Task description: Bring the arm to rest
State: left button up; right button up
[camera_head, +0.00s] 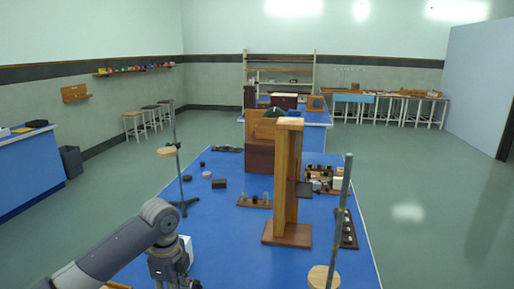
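My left arm comes in from the lower left of the head view and bends down over the near left part of the blue bench (222,228). My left gripper (178,284) is at the bottom edge, pointing down. Its fingertips are cut off or too small to read, so I cannot tell whether it is open or shut. A white block (187,246) shows just behind and beside the gripper, partly hidden by it. My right arm and gripper are not in view.
A tall wooden stand (287,190) rises mid-bench. A rod stand (175,160) is at the left and a grey rod (341,215) with a wooden disc (322,278) at the near right. A dark rack (346,230) lies by the right edge. Floor on the right is clear.

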pick_arm(q)
jog(key=s+d+f+n+t+h, duration=0.25)
jog(key=s+d+f+n, duration=0.35)
jog(key=s+d+f, duration=0.65)
jog(key=s+a+n+t+y, duration=0.1)
jog(key=s+a+n, duration=0.5)
jog(key=s, duration=0.3)
jog(key=s+a+n+y, duration=0.1)
jog(key=s+a+n, duration=0.55)
jog(key=s, duration=0.25)
notch_tip(320, 180, down, 31)
jog(key=s+g+b, duration=0.1)
jog(key=s+b, duration=0.1)
jog(key=b, duration=0.1)
jog(key=s+a+f+g+b, duration=0.1)
jog(key=s+a+f, duration=0.2)
jog(key=s+f, duration=1.3)
jog(key=shift+f+m, duration=0.2)
jog(key=shift+m, duration=0.15)
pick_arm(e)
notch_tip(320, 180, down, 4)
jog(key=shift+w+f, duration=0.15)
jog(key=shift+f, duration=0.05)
